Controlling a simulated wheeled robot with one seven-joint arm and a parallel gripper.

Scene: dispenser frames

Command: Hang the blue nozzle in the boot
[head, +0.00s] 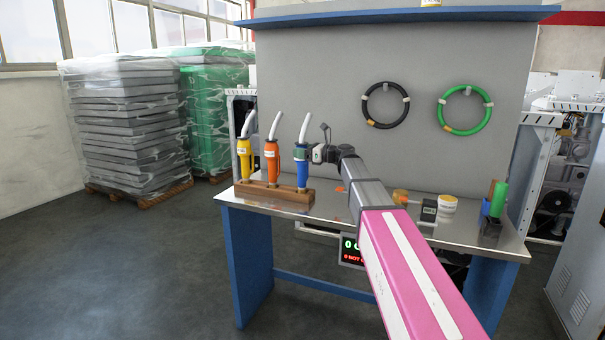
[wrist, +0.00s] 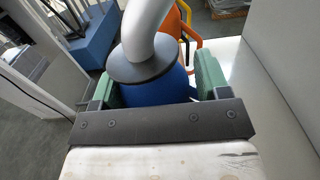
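The blue nozzle (head: 303,174) stands upright with its grey spout up, at the right end of a brown wooden block (head: 270,196) on the bench. Its lower end meets the block top; how deep it sits in the boot there is hidden. My gripper (head: 301,154) reaches it from the right at its upper body. In the wrist view the blue body (wrist: 155,92) fills the space between my two green fingers (wrist: 158,83), under a dark collar and the grey spout. The fingers look closed against its sides.
An orange nozzle (head: 271,158) and a yellow nozzle (head: 244,156) stand in the same block to the left. On the bench to the right are a white tub (head: 447,203) and a green cylinder (head: 498,199). Black (head: 385,105) and green (head: 464,109) hose rings hang on the back panel.

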